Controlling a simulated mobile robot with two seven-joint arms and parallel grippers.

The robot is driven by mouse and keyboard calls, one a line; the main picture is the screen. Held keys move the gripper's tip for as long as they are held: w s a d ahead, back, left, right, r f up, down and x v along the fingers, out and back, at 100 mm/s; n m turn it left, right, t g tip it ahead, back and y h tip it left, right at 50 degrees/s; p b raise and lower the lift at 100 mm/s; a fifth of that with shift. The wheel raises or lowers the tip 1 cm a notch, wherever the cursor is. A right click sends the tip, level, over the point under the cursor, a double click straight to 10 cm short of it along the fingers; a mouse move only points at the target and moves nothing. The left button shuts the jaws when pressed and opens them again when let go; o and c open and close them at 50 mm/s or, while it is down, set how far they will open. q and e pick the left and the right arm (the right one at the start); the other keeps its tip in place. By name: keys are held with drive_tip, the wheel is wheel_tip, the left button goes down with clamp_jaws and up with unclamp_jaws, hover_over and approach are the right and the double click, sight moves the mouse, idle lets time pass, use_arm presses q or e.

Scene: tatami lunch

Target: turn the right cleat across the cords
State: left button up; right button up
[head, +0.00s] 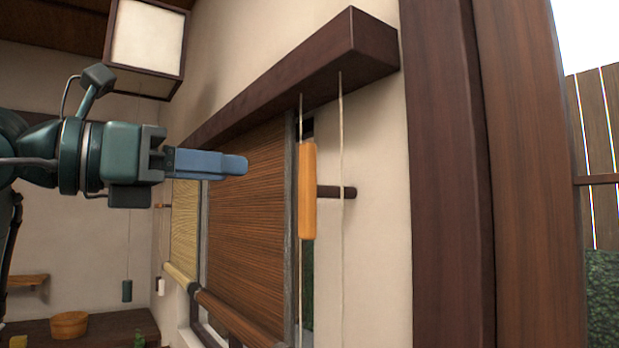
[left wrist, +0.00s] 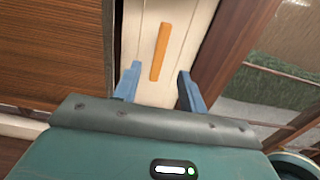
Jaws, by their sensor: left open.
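The right cleat (head: 308,190) is an orange wooden bar standing upright, lengthwise along the cords, on a dark peg (head: 330,192) from the wall. One pale cord (head: 301,270) runs down in line with the cleat, partly hidden by it. Another cord (head: 341,130) hangs to its right and crosses the peg. My left gripper (head: 246,165) is open, to the left of the cleat, apart from it in the head view. In the left wrist view, the cleat (left wrist: 160,50) shows between and beyond the two blue fingers (left wrist: 158,87). My right gripper is not in view.
A brown slatted blind (head: 245,220) hangs under a dark wooden box (head: 350,45). A paler blind (head: 184,230) hangs farther left, with a small horizontal wooden piece (head: 162,206) near it. Dark posts (head: 440,180) stand right of the cords. A lantern (head: 147,35) hangs at upper left.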

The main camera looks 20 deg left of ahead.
sight(302, 176)
use_arm(q)
drive_tip(key=p+x, duration=0.3)
drive_tip(key=x, duration=0.9)
drive_tip(key=shift+s, duration=0.1)
drive_tip(key=shift+w+d, duration=0.3)
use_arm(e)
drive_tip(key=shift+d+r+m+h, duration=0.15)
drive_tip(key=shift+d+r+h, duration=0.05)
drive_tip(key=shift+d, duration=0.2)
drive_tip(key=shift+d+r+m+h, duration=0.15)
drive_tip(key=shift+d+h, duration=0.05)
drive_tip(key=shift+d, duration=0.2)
use_arm(q)
drive_tip(key=c, duration=0.8)
clamp_jaws()
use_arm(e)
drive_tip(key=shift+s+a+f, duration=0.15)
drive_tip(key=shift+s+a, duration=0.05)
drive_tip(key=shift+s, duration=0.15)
